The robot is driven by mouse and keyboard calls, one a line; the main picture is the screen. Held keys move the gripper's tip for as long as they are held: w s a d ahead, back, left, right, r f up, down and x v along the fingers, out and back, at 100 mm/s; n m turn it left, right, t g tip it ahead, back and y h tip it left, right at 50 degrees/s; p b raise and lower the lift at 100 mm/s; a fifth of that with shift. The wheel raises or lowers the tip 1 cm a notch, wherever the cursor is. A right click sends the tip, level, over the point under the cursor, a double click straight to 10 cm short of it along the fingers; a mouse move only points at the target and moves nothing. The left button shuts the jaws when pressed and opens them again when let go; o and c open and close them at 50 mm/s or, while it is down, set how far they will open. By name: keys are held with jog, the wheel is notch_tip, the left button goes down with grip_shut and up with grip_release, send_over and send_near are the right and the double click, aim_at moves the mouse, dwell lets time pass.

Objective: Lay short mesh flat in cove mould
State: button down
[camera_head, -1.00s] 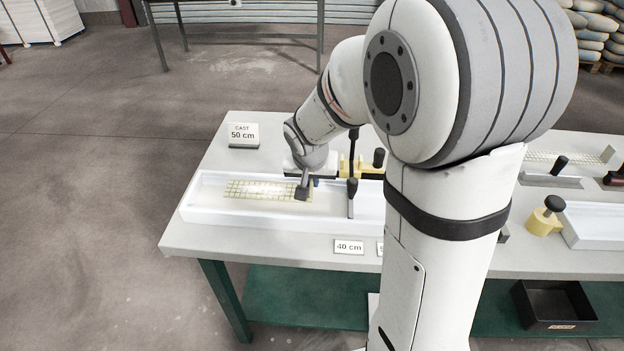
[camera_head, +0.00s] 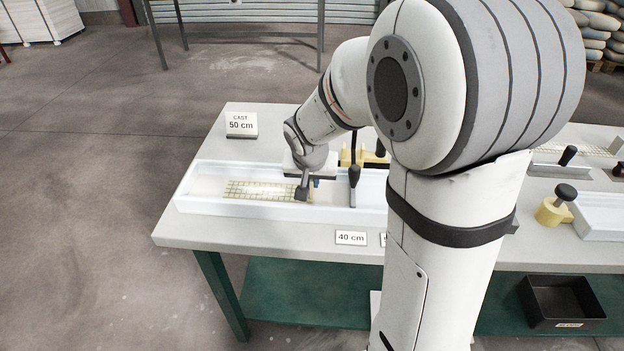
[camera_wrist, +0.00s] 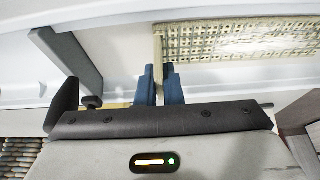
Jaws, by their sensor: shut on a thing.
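The short mesh (camera_head: 259,190) is a pale yellow grid strip inside the white cove mould (camera_head: 203,208), toward its left part. It looks about level; I cannot tell whether it touches the mould floor. My gripper (camera_head: 306,188) is at the mesh's right end, low inside the mould. In the wrist view, the blue fingertips of my gripper (camera_wrist: 160,82) are shut on the pale end strip of the mesh (camera_wrist: 240,40). In the head view my arm hides the right part of the mould.
A dark upright divider with a black knob (camera_head: 354,178) crosses the mould just right of my gripper. A "CAST 50 cm" sign (camera_head: 241,123) stands behind the mould, and a "40 cm" label (camera_head: 350,238) in front.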

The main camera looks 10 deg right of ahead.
jog(key=shift+f+b, duration=0.35)
jog(key=c, duration=1.2)
grip_release()
jog(key=shift+r, duration=0.1)
jog(key=shift+o, duration=0.2)
jog(key=shift+r, duration=0.1)
jog(key=d+v, duration=0.1)
jog(key=v, duration=0.6)
jog(key=shift+a+r, duration=0.25)
jog(key=shift+a, duration=0.3)
jog(key=shift+s+p, duration=0.2)
jog(key=shift+p, duration=0.1)
jog(key=s+d+r+n+p, duration=0.1)
jog(key=s, duration=0.8)
jog(key=s+d+r+n+g+y+p, duration=0.1)
jog(key=s+n, duration=0.1)
jog(key=s, duration=0.7)
jog(key=shift+r+n+g+p, duration=0.3)
